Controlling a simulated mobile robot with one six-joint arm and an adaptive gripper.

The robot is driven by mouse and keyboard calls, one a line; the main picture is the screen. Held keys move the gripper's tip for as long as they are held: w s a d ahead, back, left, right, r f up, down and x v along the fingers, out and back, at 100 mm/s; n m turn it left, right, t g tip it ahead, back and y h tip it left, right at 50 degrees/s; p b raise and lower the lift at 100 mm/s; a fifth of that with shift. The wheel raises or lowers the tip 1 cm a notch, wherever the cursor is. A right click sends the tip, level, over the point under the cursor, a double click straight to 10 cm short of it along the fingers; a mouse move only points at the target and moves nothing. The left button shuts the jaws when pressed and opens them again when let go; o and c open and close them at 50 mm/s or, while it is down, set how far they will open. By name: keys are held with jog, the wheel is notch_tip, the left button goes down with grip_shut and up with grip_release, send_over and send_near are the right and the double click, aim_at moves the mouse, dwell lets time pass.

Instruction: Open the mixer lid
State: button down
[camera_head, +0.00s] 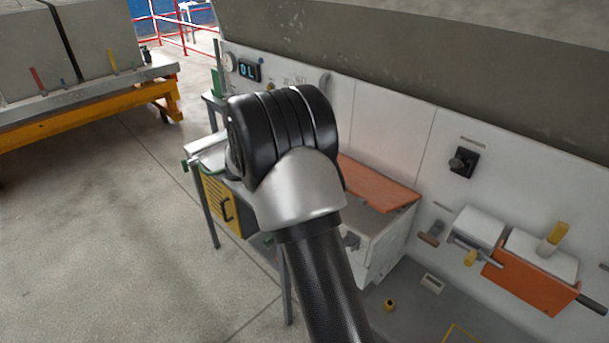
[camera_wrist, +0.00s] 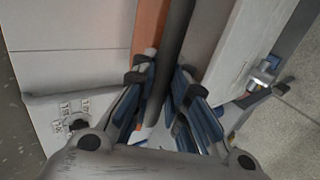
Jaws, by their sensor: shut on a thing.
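The mixer is a pale box (camera_head: 388,247) against the white wall, partly hidden behind my arm in the head view. Its orange lid (camera_head: 378,183) shows along the wall side, and a grey area shows in front of it. In the wrist view the orange lid (camera_wrist: 149,25) is a narrow strip left of a long dark bar, which looks like the lid's handle (camera_wrist: 178,35). My gripper (camera_wrist: 165,88) has its blue-padded fingers on both sides of this bar and is shut on it. The head view hides my gripper behind my arm.
A metal fitting (camera_wrist: 264,75) sticks out from the mixer's pale side. A yellow cabinet (camera_head: 222,205) and bench stand left of the mixer. An orange box (camera_head: 530,278) and a dark knob (camera_head: 462,162) are on the right. The floor (camera_head: 110,240) at left is clear.

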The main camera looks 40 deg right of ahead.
jog(key=w+d+r+y+p, duration=0.1)
jog(key=d+r+y+p, duration=0.3)
jog(key=d+r+p, duration=1.1)
jog(key=r+p, duration=0.1)
jog(key=p, duration=0.3)
jog(key=shift+w+d+r, duration=0.15)
jog(key=shift+w+d, duration=0.05)
jog(key=shift+d, duration=0.15)
jog(key=c, duration=1.8)
grip_release()
jog(key=shift+a, duration=0.15)
jog(key=shift+o, duration=1.2)
jog(key=v, duration=1.1)
jog(key=shift+a+r, duration=0.25)
jog(key=shift+r, duration=0.1)
